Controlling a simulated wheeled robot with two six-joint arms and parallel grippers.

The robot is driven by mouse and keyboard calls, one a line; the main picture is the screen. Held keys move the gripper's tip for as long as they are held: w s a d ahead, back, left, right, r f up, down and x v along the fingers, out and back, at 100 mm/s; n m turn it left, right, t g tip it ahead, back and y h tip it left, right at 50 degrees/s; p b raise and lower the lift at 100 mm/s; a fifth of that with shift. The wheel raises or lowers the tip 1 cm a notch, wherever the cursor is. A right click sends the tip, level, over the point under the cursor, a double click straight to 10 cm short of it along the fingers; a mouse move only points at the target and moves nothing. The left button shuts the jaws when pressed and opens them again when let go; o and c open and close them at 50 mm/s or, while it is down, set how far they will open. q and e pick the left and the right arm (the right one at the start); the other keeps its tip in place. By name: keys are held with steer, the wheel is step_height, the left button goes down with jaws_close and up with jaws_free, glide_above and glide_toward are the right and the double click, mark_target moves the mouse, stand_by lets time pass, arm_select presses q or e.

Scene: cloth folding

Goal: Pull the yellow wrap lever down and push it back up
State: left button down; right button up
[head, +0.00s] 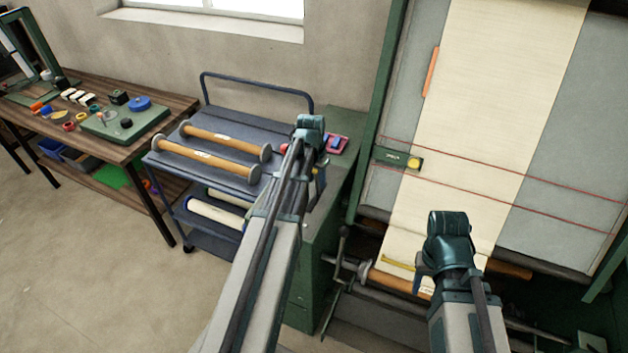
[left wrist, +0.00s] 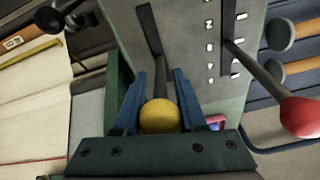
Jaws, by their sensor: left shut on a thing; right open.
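The yellow ball knob (left wrist: 160,116) of the wrap lever sits between the two blue fingers of my left gripper (left wrist: 156,100) in the left wrist view. The gripper is shut on it. The lever's dark shaft runs from the knob to a dark slot (left wrist: 149,28) in a grey panel (left wrist: 190,40). In the head view my left gripper (head: 320,172) is by the green cabinet, and the arm hides the yellow knob. My right gripper (head: 422,280) is open in front of the loom's cloth (head: 470,120), low and away from the lever.
A red-knobbed lever (left wrist: 300,116) stands in a second slot beside white marks. A blue cart (head: 170,160) with wooden rollers stands left of the cabinet. A workbench (head: 150,140) stands further left; floor before it is clear.

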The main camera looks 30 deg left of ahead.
arm_select(q)
steer(key=shift+w+a+r, duration=0.1)
steer(key=shift+w+r, duration=0.05)
steer(key=shift+w, duration=2.4)
steer(key=shift+s+f, duration=0.1)
steer(key=shift+f, duration=0.1)
steer(key=c, duration=0.9)
jaws_free()
steer(key=o, duration=0.4)
steer(key=shift+f, duration=0.1)
step_height(320, 180, up, 14)
steer(key=s+p, duration=0.2)
steer(key=p, duration=1.1)
